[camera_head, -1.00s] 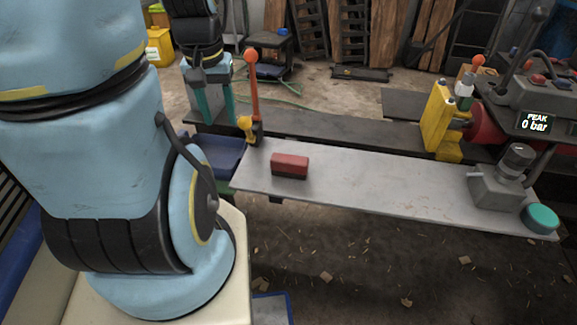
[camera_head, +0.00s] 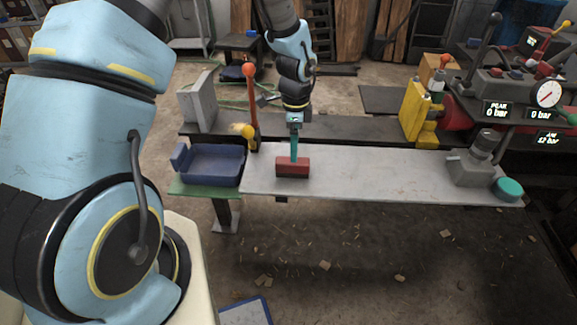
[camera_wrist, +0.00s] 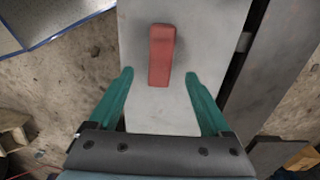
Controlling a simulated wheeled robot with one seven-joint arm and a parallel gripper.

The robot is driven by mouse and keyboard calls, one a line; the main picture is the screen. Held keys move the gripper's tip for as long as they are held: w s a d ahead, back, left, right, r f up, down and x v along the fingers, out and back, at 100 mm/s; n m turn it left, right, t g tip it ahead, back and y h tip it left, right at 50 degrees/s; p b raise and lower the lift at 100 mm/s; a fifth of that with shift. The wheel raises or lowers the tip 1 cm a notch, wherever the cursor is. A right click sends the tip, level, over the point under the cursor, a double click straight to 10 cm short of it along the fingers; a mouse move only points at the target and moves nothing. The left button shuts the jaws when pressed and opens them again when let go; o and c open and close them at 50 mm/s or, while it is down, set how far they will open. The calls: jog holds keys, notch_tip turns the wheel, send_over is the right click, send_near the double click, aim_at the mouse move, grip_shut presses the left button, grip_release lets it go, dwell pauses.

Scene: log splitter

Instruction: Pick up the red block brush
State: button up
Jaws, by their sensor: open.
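The red block brush (camera_head: 292,165) lies on the grey bench plate (camera_head: 385,172), near its left end. In the wrist view the brush (camera_wrist: 162,55) is a long red block on the pale plate, lying beyond my fingertips and roughly between their lines. My gripper (camera_head: 295,155) hangs over the brush in the head view, seen nearly edge-on. The gap in height between fingertips and brush is hard to tell.
A blue tray (camera_head: 212,165) stands left of the plate. A lever with an orange knob (camera_head: 250,100) rises behind the plate's left end. A grey metal fitting (camera_head: 475,165) and a teal round tin (camera_head: 508,188) sit at the right end. The plate's middle is clear.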

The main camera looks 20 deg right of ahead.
aim_at(293, 164)
jog(key=shift+w+a+f+p, duration=0.1)
jog(key=shift+f+p, duration=0.6)
jog(key=shift+f, duration=1.25)
jog(key=shift+a+f+p, duration=0.1)
jog(key=shift+f+p, duration=0.55)
jog(key=shift+f, duration=1.3)
grip_shut()
